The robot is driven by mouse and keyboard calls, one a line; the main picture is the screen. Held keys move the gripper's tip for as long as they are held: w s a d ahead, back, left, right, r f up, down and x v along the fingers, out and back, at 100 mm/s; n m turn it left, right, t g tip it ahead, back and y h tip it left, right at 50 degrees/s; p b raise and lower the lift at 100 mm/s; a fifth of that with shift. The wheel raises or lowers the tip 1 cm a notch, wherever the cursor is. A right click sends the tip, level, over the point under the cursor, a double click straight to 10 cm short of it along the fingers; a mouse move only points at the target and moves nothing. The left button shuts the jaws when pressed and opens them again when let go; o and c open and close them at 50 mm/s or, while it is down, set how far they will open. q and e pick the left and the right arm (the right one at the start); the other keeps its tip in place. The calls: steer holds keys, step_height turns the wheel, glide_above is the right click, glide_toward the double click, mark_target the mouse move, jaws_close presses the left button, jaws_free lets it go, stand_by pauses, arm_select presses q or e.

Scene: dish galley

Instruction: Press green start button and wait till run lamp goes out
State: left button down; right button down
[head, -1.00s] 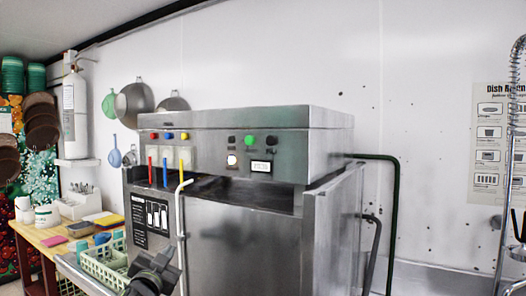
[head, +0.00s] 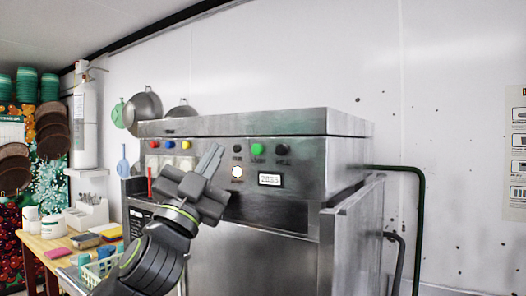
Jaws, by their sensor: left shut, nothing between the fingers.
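The green start button (head: 258,149) is on the front panel of the steel dish machine (head: 255,240), between two dark buttons. The run lamp (head: 238,172) below and left of it glows warm white. A small display (head: 269,180) beside the lamp shows digits. My left gripper (head: 214,152) is raised in front of the panel, its shut fingers pointing up, left of the green button in the picture. It appears apart from the button and holds nothing. It hides part of the left panel and levers. My right gripper is not in view.
A wooden table (head: 50,243) with sponges and tubs stands at left. A pale green rack (head: 98,268) sits low beside the machine. The machine's door (head: 352,235) and a dark green pipe (head: 418,215) are at right.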

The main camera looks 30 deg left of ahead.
mark_target(257, 149)
arm_select(q)
steer(key=shift+s, duration=0.15)
steer(key=shift+w+d+p, duration=0.2)
steer(key=shift+w+p, duration=0.4)
steer(key=shift+w, duration=1.65)
steer(key=shift+w+d+p, duration=0.15)
steer(key=shift+w+p, duration=0.45)
steer(key=shift+w, duration=1.65)
steer(key=shift+w, duration=0.1)
steer(key=shift+w, duration=0.3)
